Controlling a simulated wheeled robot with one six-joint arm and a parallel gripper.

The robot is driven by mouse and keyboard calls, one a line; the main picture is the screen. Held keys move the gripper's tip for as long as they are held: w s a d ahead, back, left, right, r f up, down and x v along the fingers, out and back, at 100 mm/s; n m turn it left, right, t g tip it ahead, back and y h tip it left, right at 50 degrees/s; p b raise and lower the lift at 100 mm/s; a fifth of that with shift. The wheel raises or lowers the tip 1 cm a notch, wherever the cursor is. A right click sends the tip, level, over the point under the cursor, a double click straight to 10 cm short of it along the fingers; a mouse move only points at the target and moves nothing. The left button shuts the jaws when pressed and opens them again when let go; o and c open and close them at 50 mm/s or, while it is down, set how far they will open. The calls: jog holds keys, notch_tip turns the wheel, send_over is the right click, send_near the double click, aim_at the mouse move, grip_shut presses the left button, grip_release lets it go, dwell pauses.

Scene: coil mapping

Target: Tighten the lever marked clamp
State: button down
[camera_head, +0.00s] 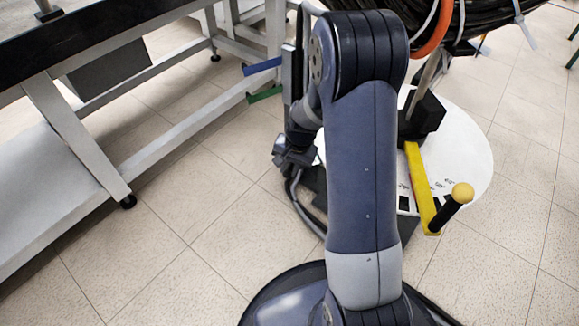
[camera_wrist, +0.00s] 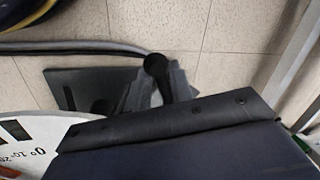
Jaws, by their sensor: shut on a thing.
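My gripper (camera_head: 291,158) is low beside the left edge of the white dial disc (camera_head: 462,150), partly hidden behind my own arm in the head view. In the wrist view, my gripper (camera_wrist: 160,88) is shut on a black round-ended lever (camera_wrist: 155,65) above a dark base plate (camera_wrist: 75,88). I cannot read a clamp marking on it. The disc's printed degree scale shows at the lower left of the wrist view (camera_wrist: 40,132). A yellow crank arm (camera_head: 421,185) with a black grip and yellow knob lies over the disc in the head view.
A grey metal-framed bench (camera_head: 75,130) stands at the left. A coil of black cable (camera_head: 480,15) hangs at the upper right above the disc's post (camera_head: 423,115). A grey cable (camera_wrist: 75,47) runs behind the lever. Tiled floor is clear at the lower left.

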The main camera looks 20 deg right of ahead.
dwell(0.3)
jog(key=shift+w+a+r+m+p, duration=0.2)
jog(key=shift+a+m+p, duration=0.15)
jog(key=shift+m+p, duration=0.35)
jog(key=shift+w+a+f+m+p, duration=0.2)
jog(key=shift+w+a+m+p, duration=0.15)
jog(key=shift+m+p, duration=0.35)
jog(key=c, duration=1.4)
grip_release()
jog(key=shift+o, duration=0.2)
notch_tip(320, 180, up, 11)
jog(key=s+d+p, duration=0.1)
jog(key=p, duration=0.3)
jog(key=shift+s+d+f, duration=0.15)
jog(key=shift+s, duration=0.2)
